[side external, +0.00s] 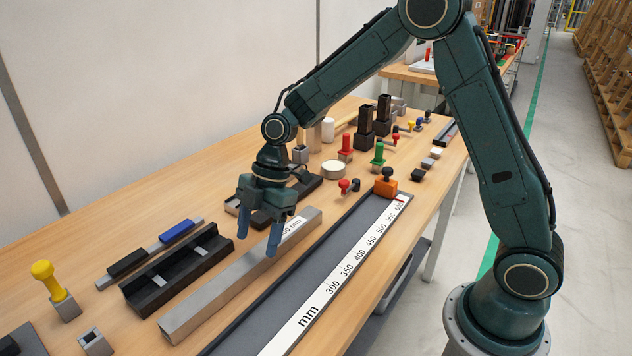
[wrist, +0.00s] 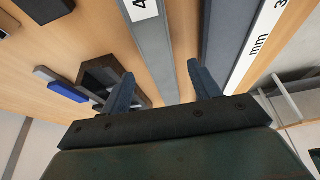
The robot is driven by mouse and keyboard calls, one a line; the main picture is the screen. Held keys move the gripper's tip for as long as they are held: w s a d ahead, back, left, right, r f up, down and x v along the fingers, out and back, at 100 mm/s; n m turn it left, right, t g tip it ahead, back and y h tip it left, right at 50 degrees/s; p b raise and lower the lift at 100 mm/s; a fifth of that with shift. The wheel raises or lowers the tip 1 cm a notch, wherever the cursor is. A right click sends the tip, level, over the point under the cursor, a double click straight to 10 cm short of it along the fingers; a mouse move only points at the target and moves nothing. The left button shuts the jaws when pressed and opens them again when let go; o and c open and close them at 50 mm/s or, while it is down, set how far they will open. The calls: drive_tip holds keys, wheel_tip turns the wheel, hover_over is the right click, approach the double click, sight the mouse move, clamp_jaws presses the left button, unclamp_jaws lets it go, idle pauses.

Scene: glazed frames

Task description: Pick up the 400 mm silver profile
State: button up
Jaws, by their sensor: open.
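A long silver profile (side external: 225,280) lies flat on the wooden table, with a white label near its far end. The label is partly hidden by my gripper; "0 mm" shows in the side view and a "4" in the wrist view. My gripper (side external: 259,236) points down over the far part of the profile, with its fingers open and empty. In the wrist view the profile (wrist: 154,58) runs between the two blue fingertips of my gripper (wrist: 162,87), nearer the left one in its upper part. I cannot tell the exact height of the fingertips above it.
A dark rail with a white millimetre scale (side external: 335,284) and an orange stop (side external: 385,187) runs along the right. A black grooved block (side external: 177,268) lies left of the profile, beside a bar with a blue grip (side external: 177,232). Several clamps and small blocks stand behind.

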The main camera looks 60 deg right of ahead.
sight(253, 257)
drive_tip(key=shift+x, duration=1.85)
drive_tip(key=shift+r, duration=0.1)
clamp_jaws()
wheel_tip(253, 257, up, 20)
idle(0.4)
